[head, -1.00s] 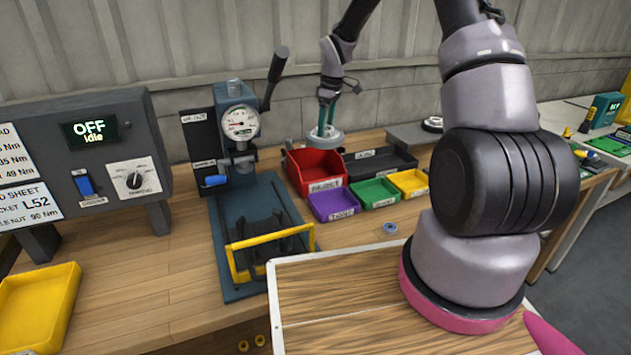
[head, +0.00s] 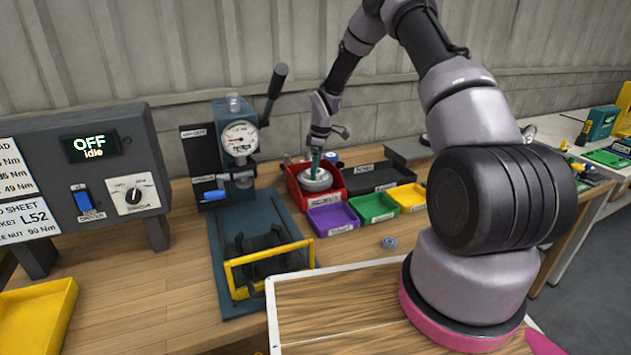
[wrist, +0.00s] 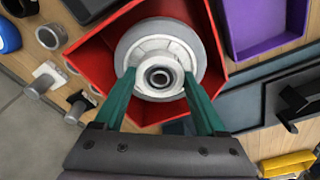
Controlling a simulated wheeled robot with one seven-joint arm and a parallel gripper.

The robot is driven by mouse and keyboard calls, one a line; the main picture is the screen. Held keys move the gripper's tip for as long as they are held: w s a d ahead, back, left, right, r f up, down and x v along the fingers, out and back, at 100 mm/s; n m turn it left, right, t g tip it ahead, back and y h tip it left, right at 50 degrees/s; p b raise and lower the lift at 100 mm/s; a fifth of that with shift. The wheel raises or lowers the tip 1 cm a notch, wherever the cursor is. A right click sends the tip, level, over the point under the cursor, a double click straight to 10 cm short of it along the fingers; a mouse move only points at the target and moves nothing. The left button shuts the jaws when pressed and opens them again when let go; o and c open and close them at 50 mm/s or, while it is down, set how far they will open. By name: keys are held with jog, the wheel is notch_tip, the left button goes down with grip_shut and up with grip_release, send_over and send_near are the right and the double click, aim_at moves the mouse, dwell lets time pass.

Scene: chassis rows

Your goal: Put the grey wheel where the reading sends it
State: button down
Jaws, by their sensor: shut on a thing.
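The grey wheel (wrist: 185,47) is held by its pale hub between the green fingers of my gripper (wrist: 161,80) in the wrist view. In the head view my gripper (head: 318,166) points down, with the grey wheel (head: 314,182) at the opening of the red bin (head: 337,189). The red bin's walls (wrist: 95,62) surround the wheel in the wrist view. Whether the wheel touches the bin floor cannot be told. The press (head: 232,150) carries a round dial gauge (head: 240,139); its reading is too small to tell.
Purple (head: 333,219), green (head: 373,207), yellow (head: 408,197) and black (head: 375,177) bins stand right of the red one. The press's yellow guard (head: 240,276) is in front. A control box (head: 95,165) at left shows "OFF Idle". A small blue-grey ring (head: 389,242) lies on the bench.

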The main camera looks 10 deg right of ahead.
jog(key=shift+f, duration=2.4)
jog(key=shift+f, duration=0.1)
grip_release()
jog(key=r, duration=0.4)
jog(key=d+r, duration=0.1)
jog(key=r, duration=0.7)
jog(key=shift+s+d+r, duration=0.15)
jog(key=shift+s, duration=0.1)
jog(key=s+d+r+m+t, duration=0.15)
jog(key=s+r+m, duration=0.4)
jog(key=r, duration=0.75)
jog(key=s+d+r+m+t, duration=0.1)
jog(key=s+d+r+m, duration=0.15)
jog(key=s+r, duration=0.75)
jog(key=s+r+m+t, duration=0.2)
jog(key=s+r+m, duration=0.3)
jog(key=s, duration=0.6)
jog(key=s+r+m+t, duration=0.2)
jog(key=s+r+m, duration=0.2)
jog(key=s, duration=0.7)
jog(key=shift+d+r+m+y, duration=0.15)
jog(key=shift+r+m+y, duration=0.2)
jog(key=shift+r, duration=0.5)
